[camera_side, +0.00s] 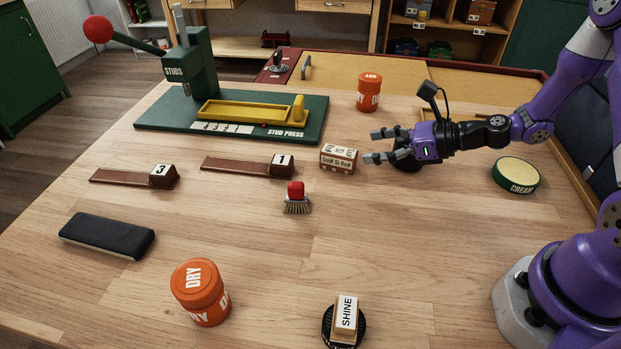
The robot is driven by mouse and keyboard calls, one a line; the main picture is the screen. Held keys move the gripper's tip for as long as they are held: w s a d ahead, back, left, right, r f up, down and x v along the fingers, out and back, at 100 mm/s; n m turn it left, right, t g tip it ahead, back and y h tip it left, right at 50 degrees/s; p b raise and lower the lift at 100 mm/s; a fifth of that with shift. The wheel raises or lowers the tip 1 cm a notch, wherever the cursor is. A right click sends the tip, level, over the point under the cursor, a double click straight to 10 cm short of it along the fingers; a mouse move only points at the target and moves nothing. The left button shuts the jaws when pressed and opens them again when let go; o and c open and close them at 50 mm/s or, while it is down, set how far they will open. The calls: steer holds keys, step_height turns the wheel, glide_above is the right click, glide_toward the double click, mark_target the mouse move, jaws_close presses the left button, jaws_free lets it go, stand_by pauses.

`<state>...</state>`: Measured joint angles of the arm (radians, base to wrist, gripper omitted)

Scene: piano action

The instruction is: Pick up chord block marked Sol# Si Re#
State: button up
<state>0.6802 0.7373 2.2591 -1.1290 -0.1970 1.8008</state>
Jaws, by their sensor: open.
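The chord block (338,158) is a small wooden block with a dark reddish-brown front and pale lettered labels. It sits on the wooden table, right of the strap marked 1. The front label looks like Sol# Si Re#, but it is small. My gripper (370,146) is just to the right of the block, fingers pointing left toward it. The fingers are spread apart and empty. I cannot tell exactly how high they are above the table.
A brush with a red knob (296,198) stands close in front-left of the block. The green stud press (232,118) is behind. An orange DRY jar (369,92) stands behind, a CREAM tin (516,175) at right.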

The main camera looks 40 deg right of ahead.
mark_target(330, 154)
steer(key=x, duration=1)
steer(key=shift+s+a+f, duration=0.1)
steer(key=shift+a+f, duration=0.05)
steer(key=shift+f, duration=0.1)
steer(key=shift+c, duration=0.4)
jaws_close()
